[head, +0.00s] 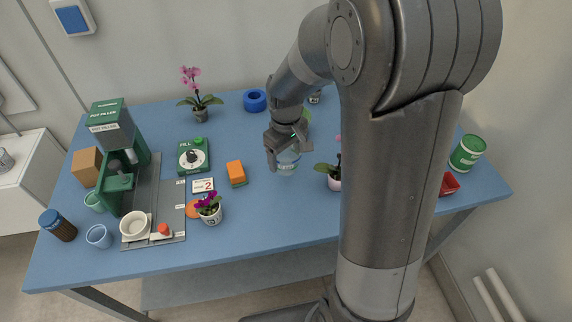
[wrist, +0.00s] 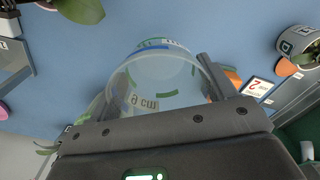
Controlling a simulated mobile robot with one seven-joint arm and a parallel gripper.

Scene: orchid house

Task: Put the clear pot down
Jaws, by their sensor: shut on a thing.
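The clear pot (head: 288,165) is see-through with a green band and lettering. It is between the fingers of my gripper (head: 287,154), over the middle of the blue table (head: 262,214). In the wrist view the clear pot (wrist: 158,78) fills the space between the two fingers of my gripper (wrist: 155,92), which is shut on it. Its wide rim faces the camera and it looks empty. Whether its base touches the table or hangs just above it, I cannot tell.
An orange sponge-like block (head: 236,173) lies left of the pot. A pink-flowered orchid (head: 332,177) stands close on its right, partly behind my arm. A green timer (head: 193,156) and a pot filler machine (head: 118,165) stand further left.

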